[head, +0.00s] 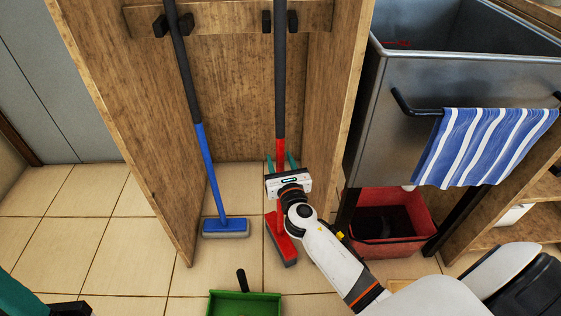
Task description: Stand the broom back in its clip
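A broom with a red head (281,240) and a black-and-red handle (280,95) stands nearly upright in the wooden cabinet. Its upper handle passes between the two black jaws of the right clip (267,22). Its head is at the floor, partly hidden by my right arm. My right gripper (282,163) is at the lower red handle, with its teal fingers apart on either side and visible gaps. A blue broom (208,165) leans with its handle between the jaws of the left clip (160,26).
A green dustpan (245,303) lies on the tiled floor in front. A steel sink (440,75) with a striped towel (487,148) and a red bin (400,243) below stands right of the cabinet's side wall (338,100).

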